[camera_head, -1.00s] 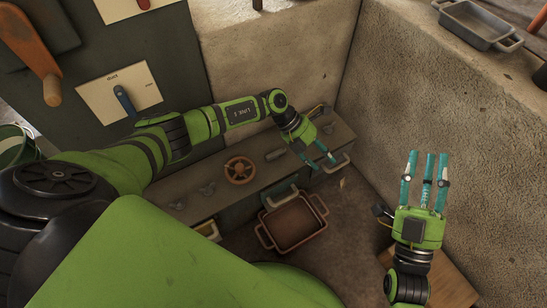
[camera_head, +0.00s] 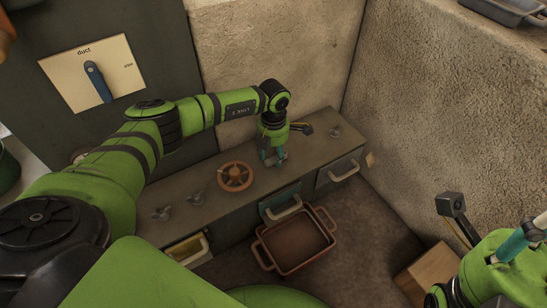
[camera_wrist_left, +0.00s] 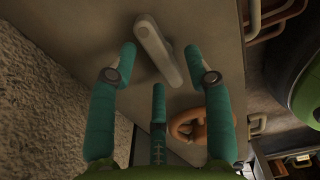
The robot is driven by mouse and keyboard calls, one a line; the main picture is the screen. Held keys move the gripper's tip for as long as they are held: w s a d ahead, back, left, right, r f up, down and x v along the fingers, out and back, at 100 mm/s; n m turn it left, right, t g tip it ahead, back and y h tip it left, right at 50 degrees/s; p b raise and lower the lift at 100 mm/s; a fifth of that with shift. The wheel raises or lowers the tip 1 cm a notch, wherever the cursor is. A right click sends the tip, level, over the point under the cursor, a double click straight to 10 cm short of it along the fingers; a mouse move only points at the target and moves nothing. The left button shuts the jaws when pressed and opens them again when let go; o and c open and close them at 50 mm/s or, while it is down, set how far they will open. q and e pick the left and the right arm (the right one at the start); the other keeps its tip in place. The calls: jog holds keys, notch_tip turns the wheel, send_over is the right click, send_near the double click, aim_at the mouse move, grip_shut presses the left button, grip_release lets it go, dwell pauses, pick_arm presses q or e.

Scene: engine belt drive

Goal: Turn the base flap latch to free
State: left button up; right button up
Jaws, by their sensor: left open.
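A grey lever (camera_wrist_left: 158,48), which appears to be the base flap latch, stands on the flat top of the low grey cabinet (camera_head: 215,208). In the left wrist view it lies slanted between the fingertips of my left gripper (camera_head: 273,159), with a gap on each side. The gripper is open and points down over the cabinet top, right of the orange handwheel (camera_head: 235,176). In the head view the gripper hides the lever. My right gripper (camera_head: 525,237) is at the lower right edge, partly cut off, away from the cabinet.
Small knobs stand on the cabinet top at the left (camera_head: 161,214) and right (camera_head: 335,131). A reddish tray (camera_head: 297,243) sits before the cabinet, near a teal drawer (camera_head: 280,203). A rough wall rises at the right. A panel with a blue lever (camera_head: 98,82) is at the upper left.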

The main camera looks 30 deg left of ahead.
pick_arm(q)
jog(key=shift+f, duration=0.3)
grip_shut()
